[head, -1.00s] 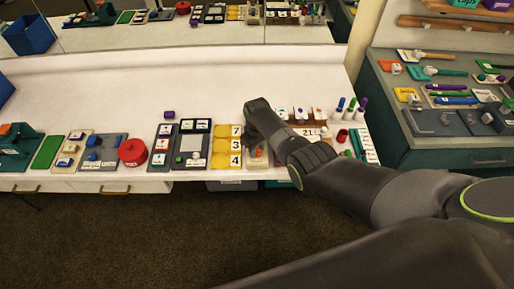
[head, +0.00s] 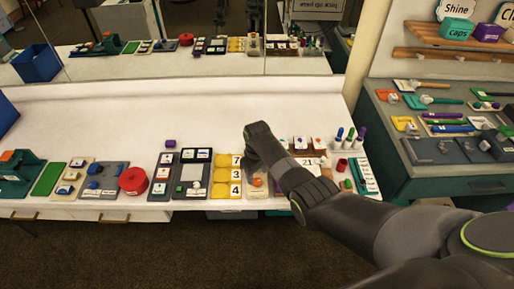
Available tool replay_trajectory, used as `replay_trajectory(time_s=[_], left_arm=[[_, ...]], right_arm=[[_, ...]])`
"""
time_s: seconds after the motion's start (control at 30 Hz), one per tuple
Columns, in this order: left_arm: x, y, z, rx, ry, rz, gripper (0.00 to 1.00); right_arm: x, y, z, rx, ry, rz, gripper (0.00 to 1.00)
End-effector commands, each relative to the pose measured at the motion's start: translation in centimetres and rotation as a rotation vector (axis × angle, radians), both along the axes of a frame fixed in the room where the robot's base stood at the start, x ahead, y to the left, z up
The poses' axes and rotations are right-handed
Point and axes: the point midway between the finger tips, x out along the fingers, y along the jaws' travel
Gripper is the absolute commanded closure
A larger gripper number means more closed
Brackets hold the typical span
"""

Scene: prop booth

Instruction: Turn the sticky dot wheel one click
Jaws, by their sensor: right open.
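My right gripper (head: 256,163) is over the right half of the white bench, pointing down, open; its fingers are small and hard to make out. Just below it is a beige board with a small orange round piece (head: 257,182). I cannot tell whether the gripper touches it. A red round drum (head: 133,181) with a pale label stands on the bench well left of the gripper. I cannot read which item is the sticky dot wheel. My left gripper is not in view.
Yellow number panels (head: 222,184) marked 7, 3, 4 lie just left of my gripper. A dark panel (head: 191,187) is beside them. Marker pens (head: 351,134) stand to the right. The back of the white bench (head: 110,120) is clear. A mirror runs behind.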

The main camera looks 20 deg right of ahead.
Motion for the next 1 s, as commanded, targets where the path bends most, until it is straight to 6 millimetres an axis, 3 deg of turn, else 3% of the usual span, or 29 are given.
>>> replay_trajectory(time_s=[0.33, 0.7, 1.0], left_arm=[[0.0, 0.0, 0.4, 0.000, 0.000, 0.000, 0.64], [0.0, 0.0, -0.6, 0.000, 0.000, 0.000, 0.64], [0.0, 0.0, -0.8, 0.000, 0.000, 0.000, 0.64]], right_arm=[[0.1, 0.0, 5.8, 0.001, -0.005, 0.000, 0.48], [0.2, 0.0, 12.3, 0.000, -0.006, -0.001, 0.48], [0.0, 0.0, 14.1, 0.000, -0.001, 0.000, 0.48]])
